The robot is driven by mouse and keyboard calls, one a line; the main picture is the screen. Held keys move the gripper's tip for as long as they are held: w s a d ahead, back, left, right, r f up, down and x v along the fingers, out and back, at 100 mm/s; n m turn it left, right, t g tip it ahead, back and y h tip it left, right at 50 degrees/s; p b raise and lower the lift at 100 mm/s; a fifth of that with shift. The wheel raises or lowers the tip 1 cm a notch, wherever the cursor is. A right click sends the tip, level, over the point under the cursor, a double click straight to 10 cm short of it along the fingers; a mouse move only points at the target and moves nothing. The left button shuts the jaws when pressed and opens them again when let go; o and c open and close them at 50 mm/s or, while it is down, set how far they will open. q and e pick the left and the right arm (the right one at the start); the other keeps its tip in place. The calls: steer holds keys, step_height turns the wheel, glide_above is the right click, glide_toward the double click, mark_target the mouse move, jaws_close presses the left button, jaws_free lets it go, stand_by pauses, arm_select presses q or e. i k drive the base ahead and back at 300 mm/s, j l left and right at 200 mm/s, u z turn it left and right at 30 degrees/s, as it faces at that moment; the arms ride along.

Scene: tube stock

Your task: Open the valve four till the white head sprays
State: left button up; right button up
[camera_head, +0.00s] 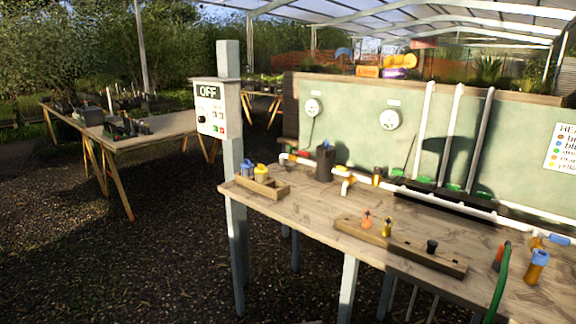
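Neither of my grippers is in view. Several green handles sit along the white pipe (440,204) at the back of the workbench; one green handle (424,180) is near the middle and another (482,196) is to its right. Any valve numbers are too small to read, so I cannot tell which is valve four. Two white round fittings are on the green board, one at left (314,107) and a larger one (388,120) to its right. I cannot tell whether either is the white head. No spray is visible.
A control box (210,109) reading OFF stands on a post left of the workbench (300,212). A wooden holder (400,246) with coloured heads lies near the front edge. A green hose (499,285) rises at right. A colour chart (563,147) hangs at far right.

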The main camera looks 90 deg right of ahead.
mark_target(481, 194)
steer(key=i+z, duration=0.2)
steer(key=z, duration=2.1)
